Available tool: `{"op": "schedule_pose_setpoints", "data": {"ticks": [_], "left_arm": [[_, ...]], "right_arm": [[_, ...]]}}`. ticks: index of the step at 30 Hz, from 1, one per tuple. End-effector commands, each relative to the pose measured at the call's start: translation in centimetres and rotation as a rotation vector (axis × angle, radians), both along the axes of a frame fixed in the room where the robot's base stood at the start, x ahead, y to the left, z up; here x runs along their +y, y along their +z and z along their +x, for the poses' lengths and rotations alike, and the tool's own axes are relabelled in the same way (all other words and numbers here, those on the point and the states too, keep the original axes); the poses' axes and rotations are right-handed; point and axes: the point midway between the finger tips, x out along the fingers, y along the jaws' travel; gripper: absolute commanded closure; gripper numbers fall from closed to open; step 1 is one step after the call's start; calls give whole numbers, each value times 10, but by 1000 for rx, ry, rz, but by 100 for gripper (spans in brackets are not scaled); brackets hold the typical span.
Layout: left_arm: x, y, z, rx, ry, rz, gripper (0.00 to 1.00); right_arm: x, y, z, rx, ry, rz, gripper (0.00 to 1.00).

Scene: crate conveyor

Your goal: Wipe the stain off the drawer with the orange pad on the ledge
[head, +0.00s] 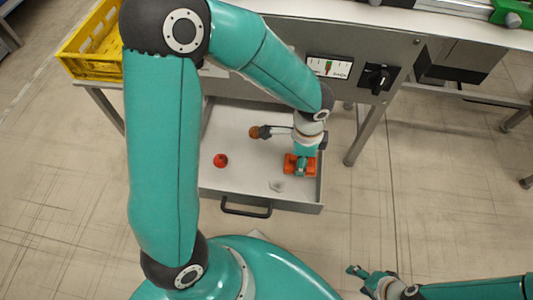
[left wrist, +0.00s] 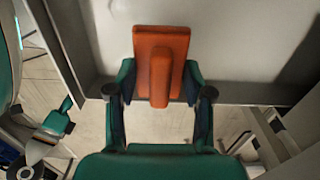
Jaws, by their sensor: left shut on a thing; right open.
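The orange pad (head: 289,167) is near the front right corner of the open drawer (head: 233,187). My left gripper (head: 302,165) is shut on the pad's raised grip; the left wrist view shows the pad (left wrist: 149,45) between its fingers (left wrist: 160,82), flat over the drawer's pale floor (left wrist: 235,45). I cannot tell whether it touches the floor. A small pale grey patch (head: 277,186) lies left of the pad; I cannot tell if it is the stain or a loose scrap. My right gripper (head: 361,281) is open and empty, low over the floor outside the drawer.
A red ball-like thing (head: 220,160) and a brown round thing (head: 254,132) are in the drawer. The drawer has a black front handle (head: 246,208). A yellow crate (head: 97,45) stands upper left. A control panel with black knob (head: 377,79) is above the drawer, right.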

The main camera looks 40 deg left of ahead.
Motion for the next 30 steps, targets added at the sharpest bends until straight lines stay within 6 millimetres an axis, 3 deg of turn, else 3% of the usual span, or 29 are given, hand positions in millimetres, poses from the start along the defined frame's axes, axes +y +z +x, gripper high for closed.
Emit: {"op": "schedule_pose_setpoints", "data": {"ticks": [1,10,30], "left_arm": [[0,10,0,-1,0,0,81],[0,33,0,-1,0,0,81],[0,34,2,-1,5,1,81]], "right_arm": [[0,9,0,0,0,0,39],[0,28,0,0,0,0,39],[0,29,0,0,0,0,39]]}}
